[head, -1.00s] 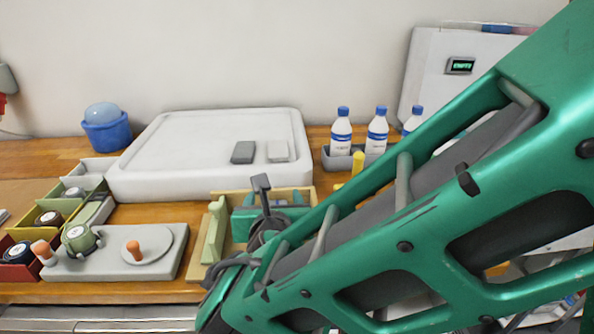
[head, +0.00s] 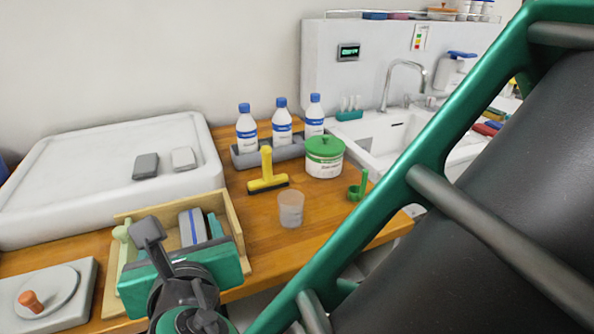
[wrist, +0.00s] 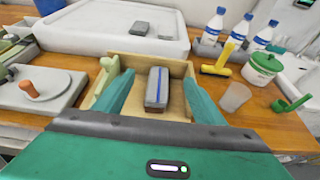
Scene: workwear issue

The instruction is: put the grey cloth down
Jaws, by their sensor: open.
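A grey folded thing with a blue stripe, which looks like the grey cloth (head: 193,228), lies in a shallow wooden tray (head: 236,226). The wrist view shows the cloth (wrist: 158,86) with a brown part at its near end; I cannot tell what that is. My gripper (wrist: 158,82) is open, with its green fingers on either side of the cloth and gaps showing between. The head view shows my gripper (head: 188,248) over the near side of the tray, its fingertips partly hidden.
A white raised tray (head: 100,165) bears a dark and a light grey block. Bottles (head: 282,122), a yellow squeegee (head: 267,172), a clear cup (head: 291,208) and a green-lidded tub (head: 324,158) stand to the right. Bare wood lies around the cup.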

